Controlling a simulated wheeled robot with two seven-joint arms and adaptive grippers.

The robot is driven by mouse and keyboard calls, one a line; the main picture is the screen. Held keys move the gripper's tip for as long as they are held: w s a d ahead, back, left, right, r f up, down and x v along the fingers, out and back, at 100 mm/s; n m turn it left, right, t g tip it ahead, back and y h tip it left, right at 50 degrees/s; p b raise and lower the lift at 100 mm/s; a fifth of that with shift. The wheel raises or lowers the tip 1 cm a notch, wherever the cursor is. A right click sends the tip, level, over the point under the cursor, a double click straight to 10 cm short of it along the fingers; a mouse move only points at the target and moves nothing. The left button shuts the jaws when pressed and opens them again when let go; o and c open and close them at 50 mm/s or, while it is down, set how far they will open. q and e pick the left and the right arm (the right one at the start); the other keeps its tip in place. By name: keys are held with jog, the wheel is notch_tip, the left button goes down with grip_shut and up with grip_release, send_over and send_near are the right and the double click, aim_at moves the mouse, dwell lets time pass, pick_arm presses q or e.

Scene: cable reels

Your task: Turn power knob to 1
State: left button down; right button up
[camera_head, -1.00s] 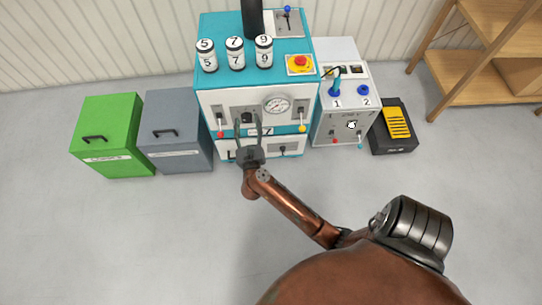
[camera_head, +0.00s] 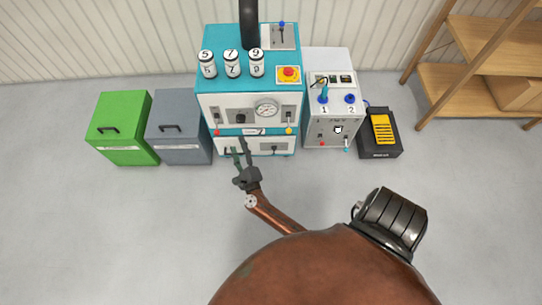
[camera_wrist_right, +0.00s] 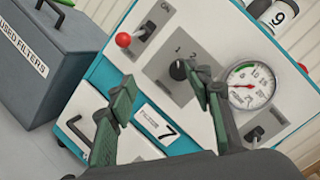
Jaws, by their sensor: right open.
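The teal and white machine (camera_head: 275,65) stands against the wall. On its front panel is a black knob (camera_head: 241,117), also in the right wrist view (camera_wrist_right: 179,70), on a grey plate marked 1 and 2. I cannot tell which mark the knob points at. My right gripper (camera_head: 239,148) is open and empty, in front of and below the knob. In the right wrist view its fingers (camera_wrist_right: 160,80) stand well apart; the right fingertip overlaps the area just beside the knob. Whether it touches anything there is unclear, but it looks apart. My left gripper is not in view.
A switch with a red ball (camera_wrist_right: 124,40) is left of the knob, and a round gauge (camera_head: 267,108) is right of it. A grey box (camera_head: 180,129) and a green box (camera_head: 121,130) stand left. A grey control unit (camera_head: 333,120) stands right. The floor in front is clear.

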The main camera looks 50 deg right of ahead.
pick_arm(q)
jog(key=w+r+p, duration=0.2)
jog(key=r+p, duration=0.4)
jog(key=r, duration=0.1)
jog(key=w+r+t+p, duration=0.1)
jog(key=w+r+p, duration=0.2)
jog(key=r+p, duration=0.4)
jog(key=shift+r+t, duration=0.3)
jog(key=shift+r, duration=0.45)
pick_arm(e)
jog(key=s+a+f+n+g+y, duration=0.2)
jog(key=s+a+f+n+y, duration=0.1)
jog(key=s+f+n, duration=0.4)
jog(key=s+a+f+n+g+y, duration=0.2)
jog(key=s+f+n+y, duration=0.4)
jog(key=s+n, duration=0.5)
jog(key=shift+s+a+f+n, duration=0.4)
jog(key=shift+a+f+n, duration=0.15)
jog(key=shift+n, duration=0.35)
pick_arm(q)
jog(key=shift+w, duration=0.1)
